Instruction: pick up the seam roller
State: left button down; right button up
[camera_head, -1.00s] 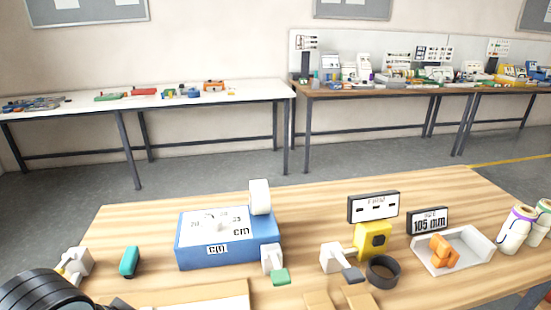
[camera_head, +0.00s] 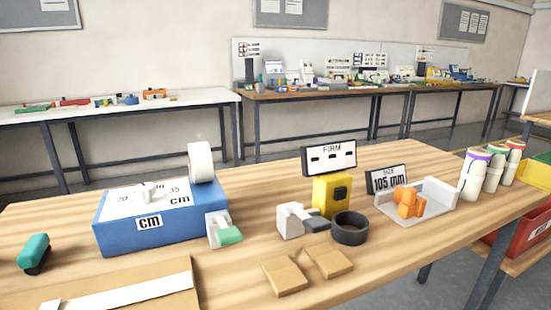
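I cannot tell for sure which thing is the seam roller. A small teal piece with a dark underside (camera_head: 33,252) lies at the left of the wooden table. A white block with a grey tab (camera_head: 297,220) stands near the middle, beside a yellow box (camera_head: 333,195). A dark ring (camera_head: 350,228) lies just right of the grey tab. An orange piece (camera_head: 408,205) sits in an open white tray (camera_head: 440,192). Neither gripper shows in the head view now.
A blue box (camera_head: 155,232) marked cm has a white roll (camera_head: 201,162) at its back and a green-tabbed white block (camera_head: 222,232) in front. Two tan pads (camera_head: 285,276) lie near the front. White rolls (camera_head: 473,172) stand at right. Red bin (camera_head: 524,232) is beyond the edge.

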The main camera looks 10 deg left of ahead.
aim_at(33, 255)
jog(key=u, duration=1.7)
jog(key=j+z, duration=0.1)
jog(key=j, duration=0.15)
jog(key=i+j, duration=0.15)
jog(key=j, duration=0.15)
jog(key=z, duration=0.05)
